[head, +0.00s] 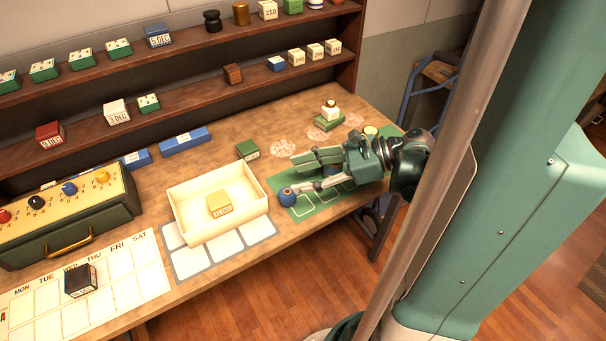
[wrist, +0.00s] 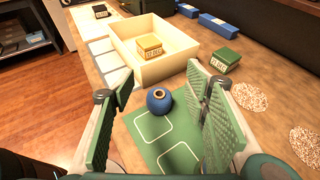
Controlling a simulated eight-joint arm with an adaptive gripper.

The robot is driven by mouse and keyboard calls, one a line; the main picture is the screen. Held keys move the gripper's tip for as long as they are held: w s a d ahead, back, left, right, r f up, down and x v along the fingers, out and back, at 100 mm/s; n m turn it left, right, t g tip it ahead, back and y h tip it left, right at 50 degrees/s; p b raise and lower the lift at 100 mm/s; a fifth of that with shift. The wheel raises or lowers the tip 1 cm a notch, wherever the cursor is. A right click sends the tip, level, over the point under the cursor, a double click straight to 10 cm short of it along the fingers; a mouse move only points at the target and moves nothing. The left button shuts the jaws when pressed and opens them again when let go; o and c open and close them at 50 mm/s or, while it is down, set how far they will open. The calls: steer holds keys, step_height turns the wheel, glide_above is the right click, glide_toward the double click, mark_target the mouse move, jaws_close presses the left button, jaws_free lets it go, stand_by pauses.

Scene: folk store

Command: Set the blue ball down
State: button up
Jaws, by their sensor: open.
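The blue ball (head: 287,196) sits at the left end of the green mat (head: 303,213), near the cream tray. My gripper (head: 300,178) reaches in low over the mat from the right. In the wrist view my gripper (wrist: 165,90) is open, its two green pads wide apart, with the ball between and a little beyond them. I see no contact between the pads and the ball.
A cream tray (head: 180,218) holding a yellow block (head: 219,204) stands left of the ball. A green block (head: 247,150) lies behind. A weekday chart with a black block (head: 80,280) and a knobbed box (head: 66,215) are at left. Shelves line the back.

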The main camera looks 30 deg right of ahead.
stand_by(0.4)
steer(key=shift+w+a+f+n+g+h, duration=0.15)
steer(key=shift+w+a+n+h, duration=0.15)
steer(key=shift+a+n, duration=0.2)
steer(key=shift+w+a+f+n+g+h, duration=0.15)
steer(key=shift+a+n+h, duration=0.2)
steer(key=shift+a, duration=0.25)
steer(key=a+n+h, duration=0.1)
steer(key=a+n, duration=0.1)
steer(key=shift+w+f+n+g, duration=0.1)
steer(key=shift+f+n+g, duration=0.05)
steer(key=shift+n+g, duration=0.25)
steer(key=a+n+h, duration=0.2)
steer(key=n, duration=0.1)
step_height(320, 180, up, 8)
steer(key=n+t+h, duration=0.1)
steer(key=n+h, duration=0.6)
steer(key=n, duration=1)
glide_above(288, 196)
steer(key=s+a, duration=0.4)
steer(key=shift+s+a, duration=0.2)
